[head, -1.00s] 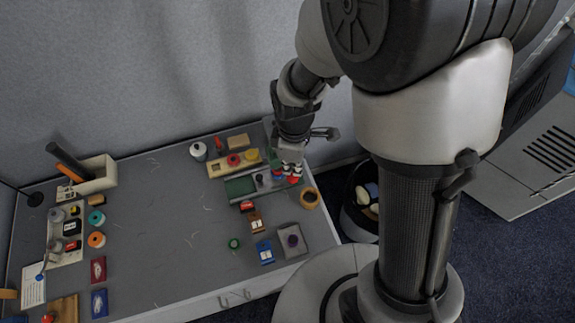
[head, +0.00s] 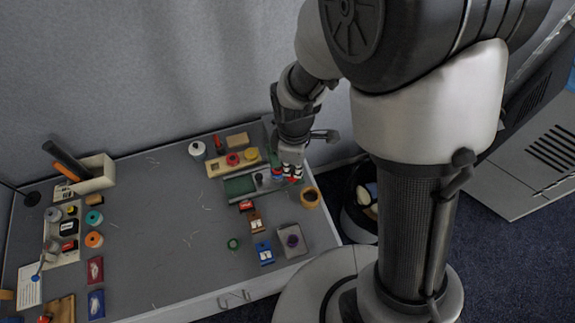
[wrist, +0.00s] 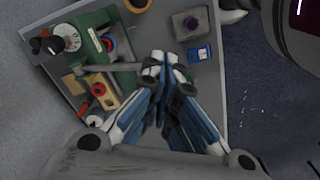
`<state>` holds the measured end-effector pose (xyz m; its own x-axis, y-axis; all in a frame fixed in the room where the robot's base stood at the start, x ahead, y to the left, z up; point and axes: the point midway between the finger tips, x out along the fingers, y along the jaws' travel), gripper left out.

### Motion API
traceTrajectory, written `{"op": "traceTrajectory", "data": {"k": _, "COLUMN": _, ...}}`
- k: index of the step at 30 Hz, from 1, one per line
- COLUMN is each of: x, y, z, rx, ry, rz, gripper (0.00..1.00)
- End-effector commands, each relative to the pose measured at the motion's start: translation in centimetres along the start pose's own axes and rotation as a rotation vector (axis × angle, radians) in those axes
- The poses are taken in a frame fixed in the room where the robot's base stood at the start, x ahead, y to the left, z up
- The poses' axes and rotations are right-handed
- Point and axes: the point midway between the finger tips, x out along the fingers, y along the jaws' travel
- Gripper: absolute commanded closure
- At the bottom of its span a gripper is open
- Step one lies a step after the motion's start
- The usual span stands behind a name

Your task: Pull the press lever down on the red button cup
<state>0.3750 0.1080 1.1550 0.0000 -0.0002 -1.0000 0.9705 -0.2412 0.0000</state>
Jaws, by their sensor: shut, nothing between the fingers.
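The button press has a green base (wrist: 92,22) at the right end of the table; the green also shows in the head view (head: 240,186). A grey bar, apparently the press lever (wrist: 112,67), runs from the press toward my fingertips in the wrist view. My gripper (wrist: 160,62) is shut and empty, its tips at or just beside the bar's end; I cannot tell if they touch. In the head view my gripper (head: 291,163) is low over the press and hides part of it. A red and blue piece (wrist: 108,43), possibly the red button cup, sits on the base.
A yellow tray (head: 219,168) with a red ring lies behind the press. The middle of the table (head: 160,220) is mostly clear.

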Motion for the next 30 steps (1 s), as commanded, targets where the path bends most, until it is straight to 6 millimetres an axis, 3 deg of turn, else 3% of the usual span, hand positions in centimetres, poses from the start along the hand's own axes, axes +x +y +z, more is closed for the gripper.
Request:
{"op": "traceTrajectory", "data": {"k": 10, "x": 1.0, "y": -0.1, "z": 0.0, "rx": 0.000, "ry": 0.001, "rz": 0.001, "gripper": 1.00}}
{"op": "traceTrajectory", "data": {"k": 22, "x": 3.5, "y": -0.9, "z": 0.5, "rx": 0.000, "ry": 0.000, "rz": 0.000, "gripper": 1.00}}
{"op": "traceTrajectory", "data": {"k": 30, "x": 3.6, "y": -1.0, "z": 0.6, "rx": 0.000, "ry": 0.001, "rz": 0.001, "gripper": 1.00}}
